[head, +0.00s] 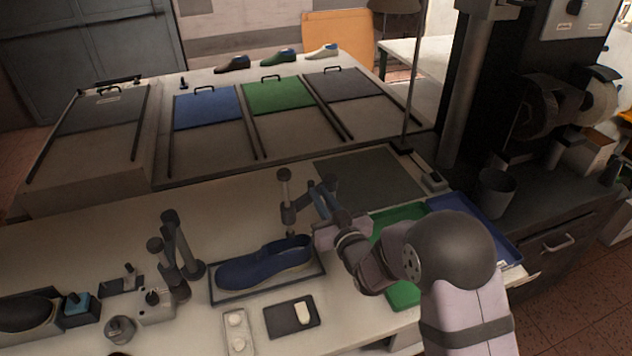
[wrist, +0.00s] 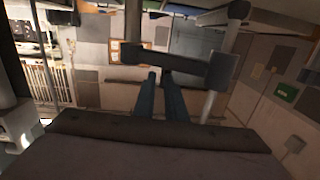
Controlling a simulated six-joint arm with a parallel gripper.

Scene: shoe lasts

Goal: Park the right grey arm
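The right grey arm (head: 287,193) is a post with a jointed link, standing behind the blue shoe (head: 262,266). The shoe lies on a dark-rimmed tray (head: 222,298). My gripper (head: 317,188) is beside the right grey arm, just right of its post. In the wrist view, my two blue fingers (wrist: 158,74) reach up to a dark horizontal bar (wrist: 185,65) of that arm, with a narrow gap between them. I see nothing held in that gap; whether they touch the bar is unclear. The left grey arm (head: 178,252) stands left of the shoe.
A dark pad (head: 280,322) with a small white piece and a white strip (head: 236,333) lie in front of the shoe. Green (head: 398,216) and blue (head: 512,248) trays are at the right, partly behind my arm. A grey mat (head: 370,175) lies behind.

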